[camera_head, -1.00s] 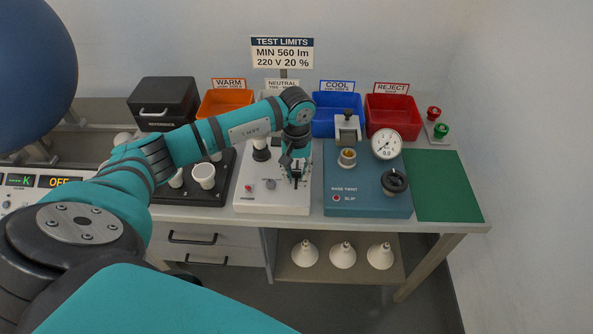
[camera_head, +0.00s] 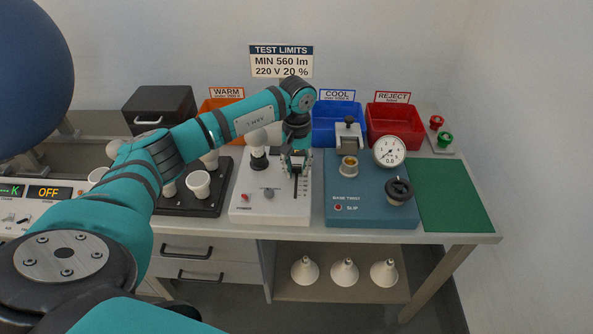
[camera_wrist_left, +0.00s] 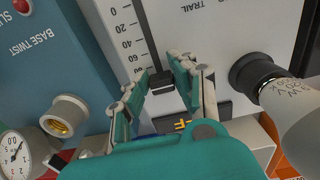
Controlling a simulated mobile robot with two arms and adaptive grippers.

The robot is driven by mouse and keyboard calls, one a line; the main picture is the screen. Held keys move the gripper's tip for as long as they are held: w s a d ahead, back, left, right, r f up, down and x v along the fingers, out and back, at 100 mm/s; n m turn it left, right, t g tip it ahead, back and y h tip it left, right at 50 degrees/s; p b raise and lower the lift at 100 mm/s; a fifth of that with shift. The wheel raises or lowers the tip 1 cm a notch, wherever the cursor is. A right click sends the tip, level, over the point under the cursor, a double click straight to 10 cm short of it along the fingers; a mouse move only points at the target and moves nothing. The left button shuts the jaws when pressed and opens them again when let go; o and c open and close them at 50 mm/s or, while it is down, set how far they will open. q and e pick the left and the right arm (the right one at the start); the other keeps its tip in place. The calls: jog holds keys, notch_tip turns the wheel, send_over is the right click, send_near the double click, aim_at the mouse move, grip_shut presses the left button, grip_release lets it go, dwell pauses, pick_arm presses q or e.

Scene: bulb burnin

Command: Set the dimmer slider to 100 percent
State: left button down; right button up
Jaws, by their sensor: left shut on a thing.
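The dimmer slider has a black knob (camera_wrist_left: 162,82), which sits between the fingertips of my left gripper (camera_wrist_left: 160,80) in the left wrist view. My left gripper (camera_head: 296,160) is shut on this knob near the back end of the slot on the white test box (camera_head: 262,207) in the head view. The printed scale beside the slot reads 0, 20, 40, 60 and on; the knob is past the 60 mark, and my finger covers the marks beside it, so the exact setting is hidden. My right gripper is not in view.
A bulb (camera_wrist_left: 292,108) stands in a dark socket close beside my left gripper. The blue base-twist box (camera_head: 365,215) with a gauge (camera_head: 389,151) is to the right. Bins stand behind, including the red reject bin (camera_head: 396,124). The green mat (camera_head: 455,195) is bare.

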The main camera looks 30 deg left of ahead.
aim_at(296, 166)
pick_arm(q)
jog(key=shift+w+a+r, duration=0.1)
jog(key=shift+w+r, duration=0.05)
jog(key=c, duration=1.1)
grip_release()
jog(key=shift+w, duration=0.1)
notch_tip(296, 166, up, 12)
jog(key=shift+f, duration=0.15)
jog(key=shift+f, duration=0.1)
